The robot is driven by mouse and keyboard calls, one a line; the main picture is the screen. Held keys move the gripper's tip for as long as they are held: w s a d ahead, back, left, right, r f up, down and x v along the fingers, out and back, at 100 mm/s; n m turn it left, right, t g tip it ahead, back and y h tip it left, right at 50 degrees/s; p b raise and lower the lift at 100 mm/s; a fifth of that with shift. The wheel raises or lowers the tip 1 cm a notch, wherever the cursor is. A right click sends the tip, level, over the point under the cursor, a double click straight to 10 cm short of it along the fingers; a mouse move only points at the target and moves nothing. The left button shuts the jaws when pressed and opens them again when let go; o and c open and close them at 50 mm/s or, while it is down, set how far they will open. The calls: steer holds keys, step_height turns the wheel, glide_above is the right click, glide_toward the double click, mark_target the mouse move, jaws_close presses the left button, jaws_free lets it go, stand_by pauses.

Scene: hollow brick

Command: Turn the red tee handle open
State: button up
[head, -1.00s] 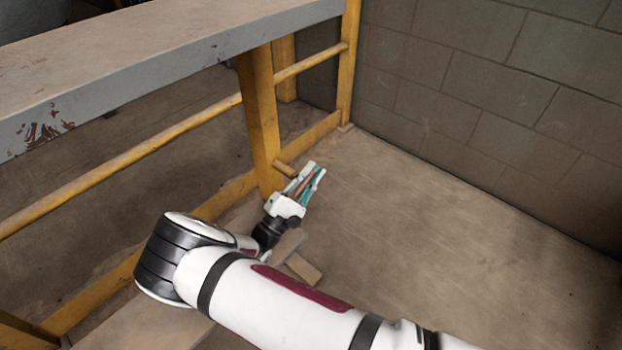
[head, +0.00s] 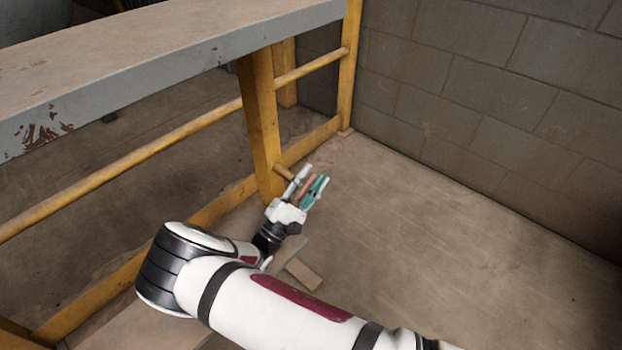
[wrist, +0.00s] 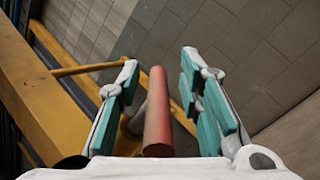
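The red tee handle's bar (wrist: 158,110) shows in the wrist view as a red round bar lying lengthwise between my gripper's fingers. It shows small and reddish in the head view (head: 305,187), partly covered by the fingers. My gripper (wrist: 160,95) has white fingers with teal pads, spread on both sides of the bar. Gaps show on both sides, so it is open around the bar and not clamped. The gap is wider on the right. A greyish rounded part (wrist: 137,119) shows left of the bar, perhaps the handle's stem; how they join is hidden.
A yellow post (head: 262,125) stands just left of my gripper, with a short brown peg (head: 283,172) beside it. A yellow rail (head: 150,152) and grey-edged ledge (head: 190,60) run left. A block wall (head: 500,90) stands right.

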mark_target(303, 189)
steer(key=v, duration=0.3)
steer(key=shift+s+a+f, duration=0.15)
steer(key=shift+s+a, duration=0.05)
steer(key=s+a, duration=0.7)
steer(key=s, duration=0.2)
steer(key=shift+o, duration=0.2)
